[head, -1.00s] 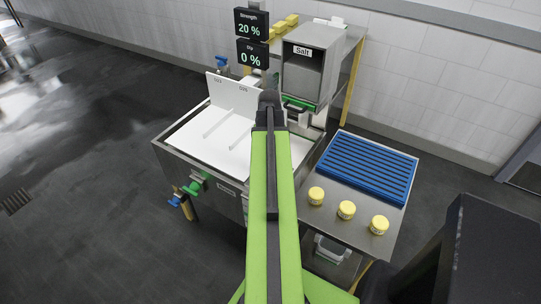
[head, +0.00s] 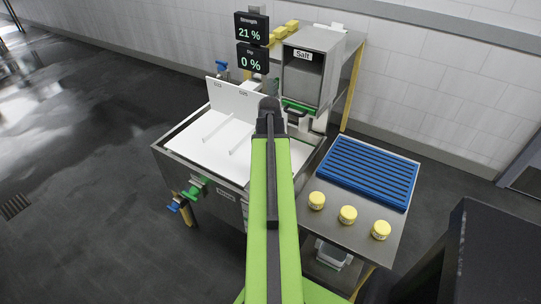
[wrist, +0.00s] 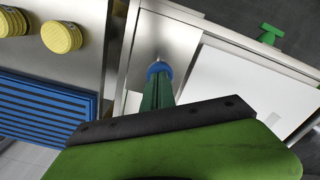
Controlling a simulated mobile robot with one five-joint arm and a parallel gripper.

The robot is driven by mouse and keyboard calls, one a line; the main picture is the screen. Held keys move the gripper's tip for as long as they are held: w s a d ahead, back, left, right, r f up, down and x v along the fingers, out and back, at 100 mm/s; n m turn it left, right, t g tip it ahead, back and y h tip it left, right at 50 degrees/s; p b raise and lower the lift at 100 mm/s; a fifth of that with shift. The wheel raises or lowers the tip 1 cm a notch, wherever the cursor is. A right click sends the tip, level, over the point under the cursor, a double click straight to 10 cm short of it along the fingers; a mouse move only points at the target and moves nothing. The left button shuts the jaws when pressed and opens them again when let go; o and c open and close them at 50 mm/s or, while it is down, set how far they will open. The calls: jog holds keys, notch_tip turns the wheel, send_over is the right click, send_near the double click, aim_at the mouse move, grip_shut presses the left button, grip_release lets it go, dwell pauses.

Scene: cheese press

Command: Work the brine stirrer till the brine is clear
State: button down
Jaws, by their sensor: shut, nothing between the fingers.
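The brine tank (head: 180,151) is a metal basin holding pale white panels and dividers, left of my arm in the head view. A screen above it reads Strength 21 % (head: 249,33), and the one below (head: 252,58) reads 0 %. My gripper (head: 270,106) is the dark end of my arm over the tank's right side; it is shut, its fingers mostly hidden. In the wrist view a green post with a blue collar (wrist: 158,71) stands over the tank's metal edge; I cannot tell whether it is the stirrer. The brine's clearness cannot be judged.
A metal salt hopper (head: 310,66) stands behind the gripper. To the right, a table holds a blue slatted rack (head: 368,170) and yellow cheeses (head: 348,214), also seen in the wrist view (wrist: 61,37). Green and blue taps (head: 190,191) stick out at the tank's front left.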

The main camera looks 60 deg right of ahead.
jog(key=shift+r+p, duration=2.2)
jog(key=shift+r, duration=0.3)
jog(key=shift+f, duration=0.2)
jog(key=shift+f+b, duration=2.75)
jog(key=shift+b, duration=0.2)
jog(key=shift+r, duration=0.1)
notch_tip(320, 180, up, 6)
jog(key=p, duration=0.5)
jog(key=shift+f+p, duration=0.25)
jog(key=shift+p, duration=0.1)
